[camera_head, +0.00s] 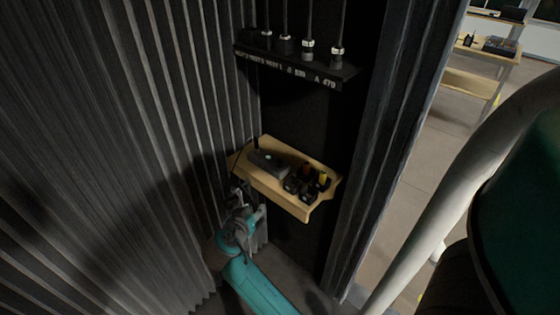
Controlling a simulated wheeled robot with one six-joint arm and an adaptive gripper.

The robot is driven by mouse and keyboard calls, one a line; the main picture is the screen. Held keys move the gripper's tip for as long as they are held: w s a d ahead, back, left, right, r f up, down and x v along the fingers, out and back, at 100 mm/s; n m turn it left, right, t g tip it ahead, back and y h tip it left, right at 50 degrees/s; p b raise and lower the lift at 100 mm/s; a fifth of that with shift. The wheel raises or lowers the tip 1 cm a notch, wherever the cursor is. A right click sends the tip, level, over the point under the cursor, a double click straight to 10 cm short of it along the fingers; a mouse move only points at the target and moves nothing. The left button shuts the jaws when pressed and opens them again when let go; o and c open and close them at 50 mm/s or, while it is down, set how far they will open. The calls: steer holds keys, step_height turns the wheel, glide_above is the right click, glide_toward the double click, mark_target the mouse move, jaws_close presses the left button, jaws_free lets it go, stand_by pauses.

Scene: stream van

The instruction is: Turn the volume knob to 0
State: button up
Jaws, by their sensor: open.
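A small dark box (270,163) lies on a wooden shelf (287,201), with a short dark rod standing at its left end. A small pale green spot shows on top of the box. I cannot tell whether this spot is the volume knob; no knob or number marking can be made out at this size. My gripper (248,199) is open just below and in front of the shelf's left end. It looks apart from the box and holds nothing that I can see. My teal arm link (256,287) reaches up to it from below.
Several small dark items and a yellow one (323,178) crowd the shelf's right half. A black rack (295,66) with hanging cables is above. A ribbed wall (130,150) stands close on the left. A table (480,63) with devices is far right.

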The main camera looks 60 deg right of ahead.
mark_target(280, 160)
steer(key=w+d+r+m+g, duration=0.1)
steer(key=d+r+m+g, duration=0.25)
steer(key=r, duration=0.25)
steer(key=w+d+r+m+g, duration=0.1)
steer(key=d+r+m+g, duration=0.2)
steer(key=r+m, duration=0.3)
steer(key=shift+n+h, duration=0.3)
steer(key=shift+n, duration=0.25)
steer(key=x, duration=0.7)
steer(key=r+x, duration=0.1)
steer(key=x, duration=0.2)
steer(key=shift+s+d+f, duration=0.15)
steer(key=shift+s+d, duration=0.15)
steer(key=shift+d, duration=0.15)
jaws_close()
